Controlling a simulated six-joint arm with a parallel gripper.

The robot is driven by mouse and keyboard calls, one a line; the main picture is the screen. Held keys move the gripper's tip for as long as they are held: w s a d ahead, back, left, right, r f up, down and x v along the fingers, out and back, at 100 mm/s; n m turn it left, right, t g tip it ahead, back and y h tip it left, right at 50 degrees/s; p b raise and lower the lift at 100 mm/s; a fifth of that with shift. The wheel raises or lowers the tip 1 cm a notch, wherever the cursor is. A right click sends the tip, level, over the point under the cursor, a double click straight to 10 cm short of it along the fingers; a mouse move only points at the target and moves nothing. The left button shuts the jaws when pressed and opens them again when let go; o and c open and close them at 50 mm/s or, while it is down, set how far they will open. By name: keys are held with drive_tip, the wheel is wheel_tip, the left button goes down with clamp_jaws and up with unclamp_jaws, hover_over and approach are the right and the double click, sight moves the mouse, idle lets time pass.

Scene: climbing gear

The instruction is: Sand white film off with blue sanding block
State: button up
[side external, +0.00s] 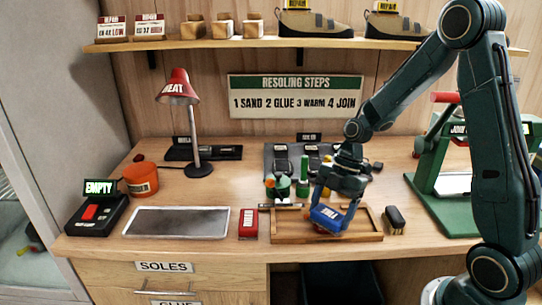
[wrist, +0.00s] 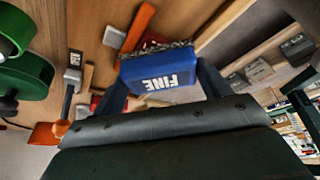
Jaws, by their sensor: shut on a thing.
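My gripper (side external: 338,205) is shut on the blue sanding block (side external: 326,219) and points down over the shallow wooden tray (side external: 371,237) at the front of the bench. The block is tilted in the side view. In the wrist view the blue block (wrist: 160,76) sits between my fingers, its white FINE label towards the camera and a rough grey edge on its far side. I cannot make out a white film in either view. The tray floor under the block is partly hidden, and I cannot tell whether the block touches anything.
A red block (side external: 248,224) and a grey-topped flat panel (side external: 178,222) lie left of the tray. A dark brush-like item (side external: 395,219) lies right of it. A green press (side external: 447,205) stands at the right. A red heat lamp (side external: 180,90) stands at back left.

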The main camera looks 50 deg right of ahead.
sight(317, 213)
drive_tip(key=shift+s+d, duration=1)
drive_tip(key=shift+s, duration=0.15)
drive_tip(key=shift+w+a, duration=2.1)
drive_tip(key=shift+w, duration=0.05)
drive_tip(key=shift+w+r, duration=0.1)
drive_tip(key=shift+r, duration=4.05)
